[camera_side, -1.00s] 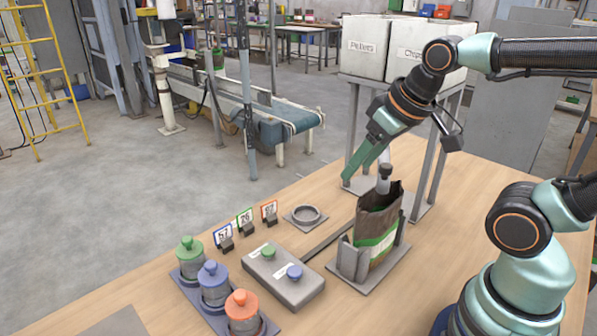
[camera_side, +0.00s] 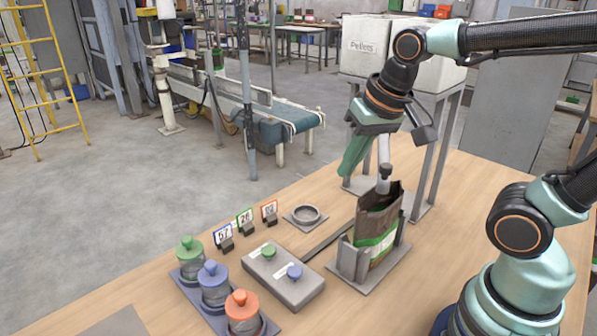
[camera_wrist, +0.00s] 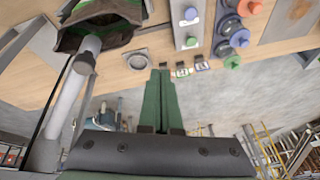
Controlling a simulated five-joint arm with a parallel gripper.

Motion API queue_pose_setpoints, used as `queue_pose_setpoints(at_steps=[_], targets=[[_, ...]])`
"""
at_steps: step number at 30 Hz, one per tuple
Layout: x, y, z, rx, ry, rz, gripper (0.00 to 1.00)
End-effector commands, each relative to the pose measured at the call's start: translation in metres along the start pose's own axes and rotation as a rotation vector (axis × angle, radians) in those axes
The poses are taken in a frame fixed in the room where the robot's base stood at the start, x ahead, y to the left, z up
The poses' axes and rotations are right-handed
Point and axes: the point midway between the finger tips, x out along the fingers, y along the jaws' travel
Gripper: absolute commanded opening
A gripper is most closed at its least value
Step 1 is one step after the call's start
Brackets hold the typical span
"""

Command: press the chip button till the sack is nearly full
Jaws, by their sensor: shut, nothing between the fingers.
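The grey button box (camera_side: 284,280) lies on the table with a green button (camera_side: 268,252) and a blue button (camera_side: 294,271). Their small labels are too small to read in the side view. The brown sack (camera_side: 376,222), with green and white bands, stands open-topped in its grey holder (camera_side: 346,262) under a grey spout (camera_side: 384,177). How full it is cannot be told. My gripper (camera_side: 346,174) is shut and empty, high above the table near the spout, apart from the buttons. In the wrist view its green fingers (camera_wrist: 160,78) are together, below the button box (camera_wrist: 187,25).
White bins, one marked Pellets (camera_side: 366,46), stand on a grey frame (camera_side: 434,150) behind. A grey ring (camera_side: 306,214), several number cards (camera_side: 246,221) and a tray of green, blue and orange knobbed pots (camera_side: 214,283) stand left. The space above the buttons is clear.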

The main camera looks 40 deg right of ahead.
Motion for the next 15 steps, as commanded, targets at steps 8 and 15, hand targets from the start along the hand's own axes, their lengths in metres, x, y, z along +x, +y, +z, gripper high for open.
queue_pose_setpoints(at_steps=[8, 15], targets=[[0.018, -0.03, -0.006, 0.423, -0.136, 0.069, 0.0], [0.038, -0.056, -0.006, 0.787, -0.214, 0.187, 0.0]])
